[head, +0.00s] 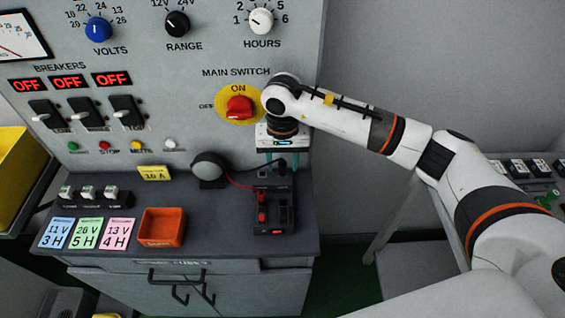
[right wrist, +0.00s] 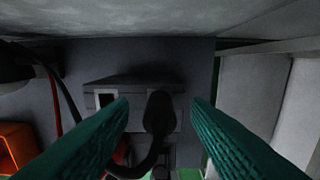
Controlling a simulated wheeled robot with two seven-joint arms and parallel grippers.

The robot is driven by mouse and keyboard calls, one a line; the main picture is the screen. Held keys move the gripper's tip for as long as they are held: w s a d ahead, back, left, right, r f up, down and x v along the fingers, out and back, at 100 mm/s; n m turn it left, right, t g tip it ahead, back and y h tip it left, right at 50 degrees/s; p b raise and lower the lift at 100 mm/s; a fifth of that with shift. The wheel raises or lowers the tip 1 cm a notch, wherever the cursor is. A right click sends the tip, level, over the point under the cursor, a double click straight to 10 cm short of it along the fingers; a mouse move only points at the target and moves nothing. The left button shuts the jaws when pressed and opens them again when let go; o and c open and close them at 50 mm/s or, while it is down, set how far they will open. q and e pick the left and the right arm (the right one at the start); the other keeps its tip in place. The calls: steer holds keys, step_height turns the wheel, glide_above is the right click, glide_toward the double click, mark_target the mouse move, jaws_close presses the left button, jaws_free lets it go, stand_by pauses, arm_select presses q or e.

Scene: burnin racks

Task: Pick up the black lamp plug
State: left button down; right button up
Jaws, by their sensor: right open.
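The black lamp plug (head: 283,168) stands at the back of a dark socket block (head: 273,231) on the bench; it is small and partly hidden by my gripper in the head view. In the right wrist view the plug (right wrist: 158,113) sits between my fingers, with its black cord curving down and left. My right gripper (head: 282,161) points down over the block's back end. Its teal fingers are open, one on each side of the plug with a gap to both (right wrist: 160,104). My left gripper is not in view.
A round dark lamp (head: 208,167) stands left of the block, with red and black leads near it. Red plugs (head: 262,207) sit on the block. An orange tray (head: 162,227) and coloured cards (head: 88,232) lie further left. The grey panel (head: 215,50) rises close behind.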

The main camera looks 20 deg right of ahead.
steer(key=shift+f, duration=0.65)
steer(key=c, duration=0.9)
steer(key=shift+w+r+b, duration=0.1)
steer(key=shift+r+b, duration=0.2)
steer(key=shift+r, duration=0.15)
step_height(320, 180, up, 2)
steer(key=shift+r+b, duration=0.15)
steer(key=shift+b, duration=0.6)
steer(key=s+a+b, duration=0.2)
steer(key=s, duration=0.6)
steer(key=s+a+b, duration=0.2)
steer(key=s+a, duration=0.1)
steer(key=s, duration=0.6)
steer(key=shift+s+r, duration=0.2)
steer(key=shift+s, duration=0.05)
